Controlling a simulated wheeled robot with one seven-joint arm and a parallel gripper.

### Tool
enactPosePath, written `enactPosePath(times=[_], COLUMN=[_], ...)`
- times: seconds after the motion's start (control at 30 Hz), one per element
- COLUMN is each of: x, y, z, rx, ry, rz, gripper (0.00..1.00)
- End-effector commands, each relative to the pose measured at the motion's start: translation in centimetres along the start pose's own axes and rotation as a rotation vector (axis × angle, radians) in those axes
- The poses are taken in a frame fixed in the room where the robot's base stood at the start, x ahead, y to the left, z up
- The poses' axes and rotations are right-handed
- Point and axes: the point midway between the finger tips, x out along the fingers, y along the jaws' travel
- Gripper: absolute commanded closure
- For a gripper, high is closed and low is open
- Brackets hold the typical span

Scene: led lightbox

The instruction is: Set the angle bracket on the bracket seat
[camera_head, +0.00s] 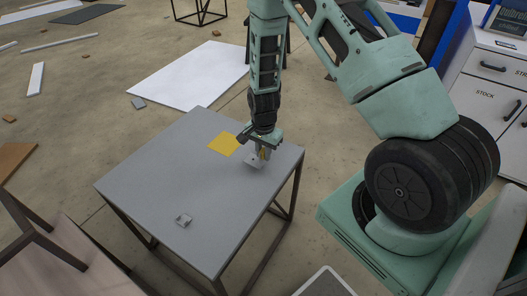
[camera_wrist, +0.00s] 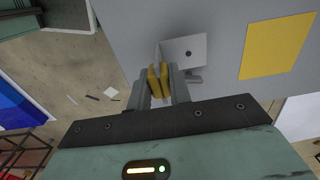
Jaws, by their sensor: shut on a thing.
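My gripper (camera_head: 262,152) is shut on a light grey metal angle bracket (camera_head: 254,161), over the right part of the grey table. The wrist view shows the gripper's yellow pads (camera_wrist: 159,80) pressed together on the bracket. One plate of the bracket (camera_wrist: 186,50), with a dark hole, sticks out beyond the pads to the right. I cannot tell whether the bracket touches the tabletop or hangs just above it.
A flat yellow square (camera_head: 223,144) lies on the grey table (camera_head: 150,180) just left of my gripper; it also shows in the wrist view (camera_wrist: 277,46). The tabletop between bracket and fitting is clear.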

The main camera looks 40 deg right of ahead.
Motion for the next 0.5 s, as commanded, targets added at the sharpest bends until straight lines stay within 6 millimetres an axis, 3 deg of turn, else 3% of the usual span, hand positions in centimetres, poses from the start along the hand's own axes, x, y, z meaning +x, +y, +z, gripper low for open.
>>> enactPosePath(times=[0.5], x=[1.3], y=[0.0], z=[0.0], rx=[0.000], ry=[0.000], rz=[0.000], gripper=[1.00])
